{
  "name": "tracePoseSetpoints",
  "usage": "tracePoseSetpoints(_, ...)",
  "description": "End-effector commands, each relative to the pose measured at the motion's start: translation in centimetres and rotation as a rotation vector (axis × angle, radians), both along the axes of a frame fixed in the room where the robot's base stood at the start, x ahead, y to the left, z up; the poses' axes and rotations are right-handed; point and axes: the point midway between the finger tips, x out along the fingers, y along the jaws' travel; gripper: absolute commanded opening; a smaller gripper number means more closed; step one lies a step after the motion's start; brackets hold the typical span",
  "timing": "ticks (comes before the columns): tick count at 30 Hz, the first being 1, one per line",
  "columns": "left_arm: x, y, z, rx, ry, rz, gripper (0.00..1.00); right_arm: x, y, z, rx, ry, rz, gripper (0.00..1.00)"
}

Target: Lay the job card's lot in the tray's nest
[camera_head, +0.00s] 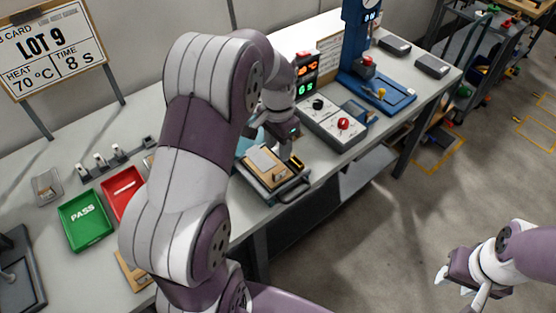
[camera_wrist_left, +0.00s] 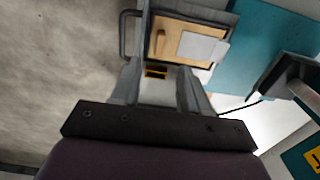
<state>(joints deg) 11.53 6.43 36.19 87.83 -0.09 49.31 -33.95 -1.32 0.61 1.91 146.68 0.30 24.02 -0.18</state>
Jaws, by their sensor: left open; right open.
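The job card (camera_head: 50,48) at the upper left reads LOT 9, heat 70 °C, time 8 s. The tray (camera_head: 290,192) is a dark frame with a handle at the bench's front edge. It holds a wood-coloured block with a pale flat piece (camera_head: 263,159) on top. In the left wrist view the tray's handle (camera_wrist_left: 127,35) and pale piece (camera_wrist_left: 203,48) show beyond the fingers. My left gripper (camera_head: 280,138) is open, over or just behind the tray; its exact height is unclear. My right gripper (camera_head: 447,275) is open and empty, away from the bench. I cannot tell which piece is lot 9.
A green PASS bin (camera_head: 85,219) and a red bin (camera_head: 122,190) stand left of my arm. A wood-coloured piece (camera_head: 131,272) is partly hidden by it. A control box (camera_head: 335,122), a lit display (camera_head: 306,75) and a blue press (camera_head: 375,92) stand to the right.

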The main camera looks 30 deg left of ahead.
Motion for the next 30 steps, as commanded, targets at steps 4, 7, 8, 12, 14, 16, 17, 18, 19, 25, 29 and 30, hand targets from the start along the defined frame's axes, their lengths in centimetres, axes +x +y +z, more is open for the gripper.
tracePoseSetpoints(4,-0.2,-0.2,1.7,0.0,-0.001,0.005,0.44,0.0,0.0,0.0,0.0,0.0,0.0,0.43)
tracePoseSetpoints(7,-1.8,-1.9,1.9,0.0,-0.017,0.055,0.44,0.0,0.0,0.0,0.0,0.0,0.0,0.43)
tracePoseSetpoints(8,-2.7,-2.7,1.9,0.0,-0.025,0.082,0.44,0.0,0.0,0.0,0.0,0.0,0.0,0.43)
tracePoseSetpoints(12,-8.0,-6.2,1.2,-0.009,-0.075,0.231,0.44,0.0,0.0,0.0,0.0,0.0,0.0,0.43)
tracePoseSetpoints(14,-10.2,-7.1,0.8,-0.017,-0.093,0.285,0.44,0.0,0.0,0.0,0.0,0.0,0.0,0.43)
tracePoseSetpoints(16,-12.1,-7.8,0.5,-0.024,-0.107,0.331,0.44,0.0,0.0,0.0,0.0,0.0,0.0,0.43)
tracePoseSetpoints(17,-12.7,-8.0,0.3,-0.026,-0.111,0.345,0.44,0.0,0.0,0.0,0.0,0.0,0.0,0.43)
tracePoseSetpoints(18,-13.2,-8.1,0.2,-0.029,-0.115,0.36,0.44,0.0,0.0,0.0,0.0,0.0,0.0,0.43)
tracePoseSetpoints(19,-13.5,-8.2,0.2,-0.03,-0.116,0.366,0.44,0.0,0.0,0.0,0.0,0.0,0.0,0.43)
tracePoseSetpoints(25,-13.7,-8.2,0.1,-0.03,-0.115,0.372,0.44,0.0,0.0,0.0,0.0,0.0,0.0,0.43)
tracePoseSetpoints(29,-13.6,-8.2,0.2,-0.03,-0.114,0.372,0.44,0.0,0.0,0.1,0.0,0.0,0.0,0.43)
tracePoseSetpoints(30,-13.7,-8.2,0.2,-0.03,-0.114,0.371,0.44,0.0,0.0,0.1,0.0,0.0,0.0,0.43)
